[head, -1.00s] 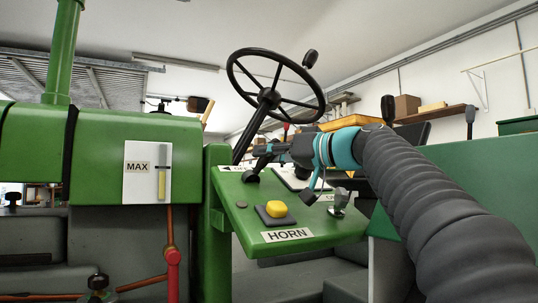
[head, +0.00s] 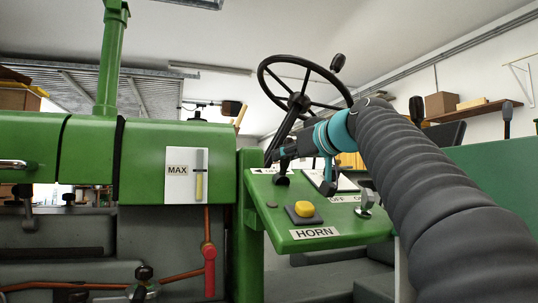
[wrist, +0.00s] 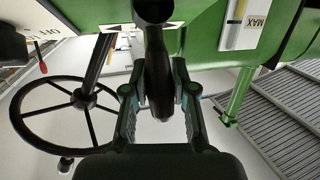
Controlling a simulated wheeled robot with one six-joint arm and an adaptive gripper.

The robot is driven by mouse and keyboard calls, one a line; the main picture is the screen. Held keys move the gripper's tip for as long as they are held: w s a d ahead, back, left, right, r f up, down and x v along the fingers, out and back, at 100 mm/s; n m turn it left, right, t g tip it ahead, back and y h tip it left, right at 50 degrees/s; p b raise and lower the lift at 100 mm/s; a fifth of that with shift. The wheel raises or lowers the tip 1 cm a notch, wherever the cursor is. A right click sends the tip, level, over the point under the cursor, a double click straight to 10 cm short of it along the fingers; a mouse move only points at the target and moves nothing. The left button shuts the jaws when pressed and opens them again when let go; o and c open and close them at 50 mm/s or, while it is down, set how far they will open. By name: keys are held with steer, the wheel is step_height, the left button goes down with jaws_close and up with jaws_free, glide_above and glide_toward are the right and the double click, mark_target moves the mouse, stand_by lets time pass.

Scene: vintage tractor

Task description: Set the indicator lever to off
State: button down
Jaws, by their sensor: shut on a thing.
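The indicator lever is a dark lever on the sloping green panel (head: 330,226). In the head view its lower part (head: 282,180) shows below my gripper, roughly upright, near a partly hidden white label with a black arrow (head: 262,171). My gripper (head: 279,154) is shut on the lever's upper part. In the wrist view the dark lever (wrist: 157,80) stands between the two fingers (wrist: 158,98). There, white labels with black triangles lie on either side of its base. The lever's tip in the grip is hidden in the head view.
The steering wheel (head: 303,85) and its column rise just behind my gripper. A yellow horn button (head: 305,209) and a metal key switch (head: 365,201) sit on the panel nearby. A gauge marked MAX (head: 186,176) is on the green body to the left.

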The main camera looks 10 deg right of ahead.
steer(key=shift+a, duration=0.1)
steer(key=c, duration=0.9)
jaws_free()
steer(key=v, duration=1.2)
